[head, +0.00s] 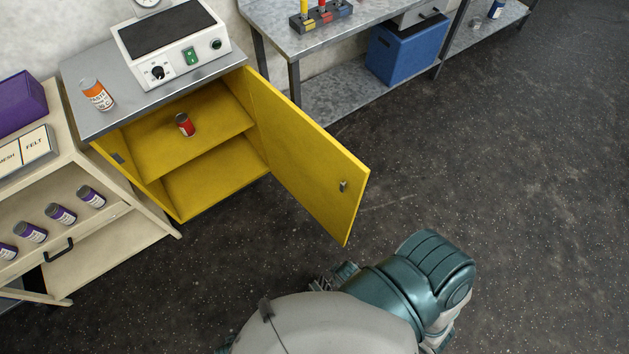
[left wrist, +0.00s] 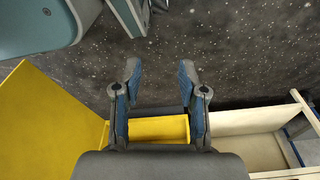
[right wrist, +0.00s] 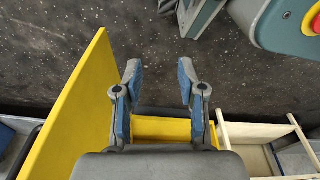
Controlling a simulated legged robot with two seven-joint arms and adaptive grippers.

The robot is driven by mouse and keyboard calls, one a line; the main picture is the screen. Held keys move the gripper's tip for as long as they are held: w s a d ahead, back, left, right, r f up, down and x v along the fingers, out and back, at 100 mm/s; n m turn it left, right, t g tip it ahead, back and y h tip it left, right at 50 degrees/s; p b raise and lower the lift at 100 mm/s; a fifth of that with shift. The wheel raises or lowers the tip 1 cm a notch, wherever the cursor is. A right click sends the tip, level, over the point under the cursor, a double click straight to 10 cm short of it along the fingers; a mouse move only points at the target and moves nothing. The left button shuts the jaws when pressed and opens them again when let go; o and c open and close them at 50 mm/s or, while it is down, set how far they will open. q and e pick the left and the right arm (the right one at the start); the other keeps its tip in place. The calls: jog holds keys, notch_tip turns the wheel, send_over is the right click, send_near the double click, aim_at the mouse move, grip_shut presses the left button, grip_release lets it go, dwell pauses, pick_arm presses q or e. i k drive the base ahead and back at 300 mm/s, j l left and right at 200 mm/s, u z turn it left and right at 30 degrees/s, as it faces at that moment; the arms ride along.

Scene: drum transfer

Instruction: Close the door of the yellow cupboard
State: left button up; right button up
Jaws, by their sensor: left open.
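The yellow cupboard (head: 182,214) stands at the left in the head view. Its door (head: 300,155) hangs wide open on the right-hand side, with a small metal latch (head: 343,185) near its free edge. A red can (head: 185,124) stands on the inner shelf (head: 205,145). My left gripper (left wrist: 159,72) is open and empty; the door (left wrist: 42,125) is at the left of its view, apart from the fingers. My right gripper (right wrist: 158,70) is open and empty too, with the door (right wrist: 72,110) left of its fingers. In the head view my arm hides most of the grippers.
On the grey cupboard top are an orange-and-white bottle (head: 97,95) and a white hotplate device (head: 170,45). A beige shelf unit (head: 110,245) with several purple cans adjoins on the left. A metal bench (head: 335,40) with a blue box (head: 405,50) stands behind. Floor right of the door is clear.

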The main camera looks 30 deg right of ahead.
aim_at(309, 163)
jog(key=k+l+u, duration=0.15)
jog(key=l, duration=0.25)
jog(key=k+l+u, duration=0.15)
jog(key=l, duration=0.25)
jog(key=k+l+u, duration=0.2)
jog(key=l, duration=0.2)
jog(key=k+l+u, duration=0.15)
jog(key=l, duration=0.2)
jog(key=l+u, duration=0.4)
jog(key=l, duration=1.6)
